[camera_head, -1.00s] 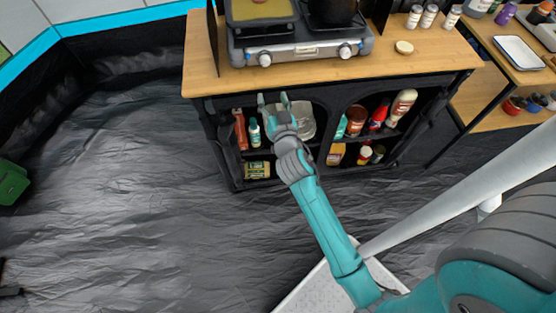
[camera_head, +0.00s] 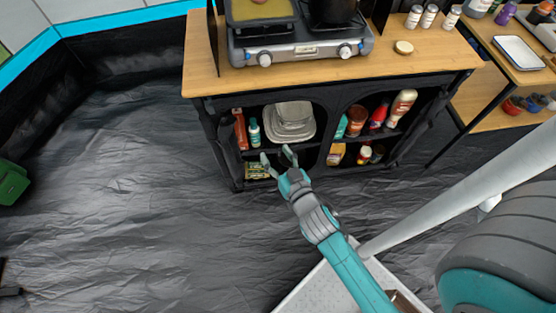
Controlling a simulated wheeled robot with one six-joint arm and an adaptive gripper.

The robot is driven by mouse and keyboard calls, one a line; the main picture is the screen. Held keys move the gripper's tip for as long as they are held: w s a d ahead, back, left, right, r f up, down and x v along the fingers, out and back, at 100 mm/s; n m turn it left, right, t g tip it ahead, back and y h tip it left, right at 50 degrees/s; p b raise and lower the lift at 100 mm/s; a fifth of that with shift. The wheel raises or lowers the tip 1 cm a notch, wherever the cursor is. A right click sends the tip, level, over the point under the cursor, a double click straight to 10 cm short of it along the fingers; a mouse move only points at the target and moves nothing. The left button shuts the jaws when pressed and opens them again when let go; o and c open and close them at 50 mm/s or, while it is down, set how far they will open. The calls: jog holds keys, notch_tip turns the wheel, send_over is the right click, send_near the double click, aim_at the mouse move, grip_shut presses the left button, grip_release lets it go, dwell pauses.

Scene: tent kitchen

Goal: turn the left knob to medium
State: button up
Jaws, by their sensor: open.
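The left knob (camera_head: 264,59) is a small round silver knob on the front panel of the camp stove (camera_head: 304,51). A matching right knob (camera_head: 345,51) sits on the same panel. The stove stands on the wooden counter top of the cabinet. My gripper (camera_head: 277,157) is open and empty, with its two fingers apart and pointing toward the cabinet front. It appears in front of the lower shelf, well below the left knob in the picture and apart from it. The knob's exact setting is too small to tell.
The stove bears a yellowish pan (camera_head: 262,10) and a dark pot (camera_head: 334,9). The black cabinet (camera_head: 228,150) holds bottles and stacked dishes (camera_head: 292,122). A lid (camera_head: 404,47) and jars (camera_head: 430,16) stand right of the stove. Open floor (camera_head: 130,190) lies left.

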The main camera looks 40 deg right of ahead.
jog(key=shift+s+a+f, duration=0.1)
jog(key=shift+s+a, duration=0.3)
jog(key=shift+s, duration=0.25)
jog(key=s+a+r+n+y, duration=0.1)
jog(key=s+a+r, duration=0.1)
jog(key=s, duration=0.6)
jog(key=s+a+r+n+y, duration=0.2)
jog(key=s+a, duration=0.1)
jog(key=s, duration=0.6)
jog(key=s+a+r+n+g+y, duration=0.1)
jog(key=s+a+r, duration=0.1)
jog(key=s, duration=0.6)
jog(key=shift+s+a+y, duration=0.25)
jog(key=shift+a+y, duration=0.05)
jog(key=shift+a, duration=0.5)
jog(key=shift+r, duration=0.1)
